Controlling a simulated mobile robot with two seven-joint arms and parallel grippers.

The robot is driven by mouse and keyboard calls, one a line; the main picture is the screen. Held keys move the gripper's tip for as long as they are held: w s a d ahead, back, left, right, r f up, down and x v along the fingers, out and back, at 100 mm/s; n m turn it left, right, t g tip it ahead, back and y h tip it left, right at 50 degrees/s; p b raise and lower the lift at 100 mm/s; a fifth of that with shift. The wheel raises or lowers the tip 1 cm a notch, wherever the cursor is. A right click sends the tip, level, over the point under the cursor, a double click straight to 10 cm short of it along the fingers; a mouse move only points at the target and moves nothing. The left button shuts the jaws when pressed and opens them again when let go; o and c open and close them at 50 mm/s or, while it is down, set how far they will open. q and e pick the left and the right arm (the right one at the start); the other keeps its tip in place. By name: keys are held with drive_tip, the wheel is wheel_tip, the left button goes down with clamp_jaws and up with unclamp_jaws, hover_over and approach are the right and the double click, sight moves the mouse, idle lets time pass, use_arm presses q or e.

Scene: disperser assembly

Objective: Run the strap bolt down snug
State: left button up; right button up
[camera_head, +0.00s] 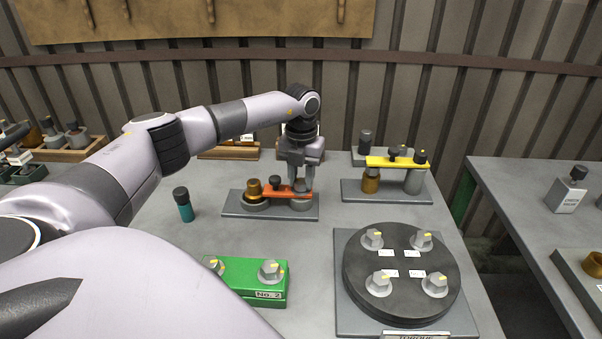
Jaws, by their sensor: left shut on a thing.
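The orange strap (271,191) lies level across a low fixture on a grey base plate (238,208). At its left end is a brass cylinder (254,189), and a black knob (275,183) stands near its middle. My left gripper (302,186) points straight down at the strap's right end, above a grey round post (300,204). It is shut on what appears to be the strap bolt there; the fingers hide the bolt and its seating. My right gripper is not in view.
A similar fixture with a yellow strap (382,161) stands behind right. A black turntable (402,270) with several hex knobs is at front right. A green block (246,279) is in front, a teal bottle (185,211) at left. Bare table lies between them.

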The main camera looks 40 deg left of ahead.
sight(302, 181)
use_arm(q)
drive_tip(key=m, duration=0.5)
drive_tip(key=shift+r+m+p, duration=0.1)
drive_tip(key=shift+m+p, duration=0.2)
drive_tip(key=shift+p, duration=0.1)
drive_tip(key=m, duration=0.5)
drive_tip(key=shift+d, duration=0.15)
drive_tip(key=shift+m, duration=0.4)
drive_tip(key=shift+w, duration=0.1)
drive_tip(key=o, duration=1.1)
drive_tip(key=shift+c, duration=0.2)
drive_tip(key=shift+r+b, duration=0.45)
drive_tip(key=shift+r, duration=3.1)
